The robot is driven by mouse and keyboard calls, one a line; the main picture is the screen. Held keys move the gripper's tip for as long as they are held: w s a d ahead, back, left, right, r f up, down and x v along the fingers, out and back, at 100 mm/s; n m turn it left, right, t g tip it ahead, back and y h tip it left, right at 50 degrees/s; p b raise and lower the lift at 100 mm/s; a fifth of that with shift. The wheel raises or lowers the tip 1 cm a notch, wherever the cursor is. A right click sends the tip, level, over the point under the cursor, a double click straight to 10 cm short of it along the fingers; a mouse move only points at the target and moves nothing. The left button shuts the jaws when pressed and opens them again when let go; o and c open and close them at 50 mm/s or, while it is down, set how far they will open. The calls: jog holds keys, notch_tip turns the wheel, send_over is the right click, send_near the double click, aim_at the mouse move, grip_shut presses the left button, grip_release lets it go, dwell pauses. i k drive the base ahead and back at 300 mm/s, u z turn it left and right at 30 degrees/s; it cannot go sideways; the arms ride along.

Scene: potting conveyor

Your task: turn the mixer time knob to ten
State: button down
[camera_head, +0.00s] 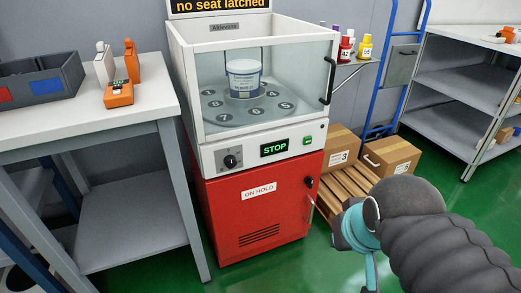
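The mixer is a white-topped machine with a red lower cabinet (256,215). Its black time knob (232,161) sits on the left of the white front panel; its scale marks are too small to read. To the knob's right a display (274,148) reads STOP in green, and a green button (307,140) is at the panel's right end. A white tub (244,78) stands inside on a numbered round plate behind a clear cover. My arm reaches in from the lower right, apart from the mixer; no gripper fingers show.
The cabinet bears an ON HOLD label (259,191); a sign above reads "no seat latched". A grey workbench (90,114) stands close on the left with a handheld orange device (118,94). Cardboard boxes (391,157) on a pallet and a blue trolley are right. Green floor in front is clear.

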aim_at(230, 161)
jog(key=z, duration=0.9)
jog(key=k, duration=1.25)
jog(key=u, duration=1)
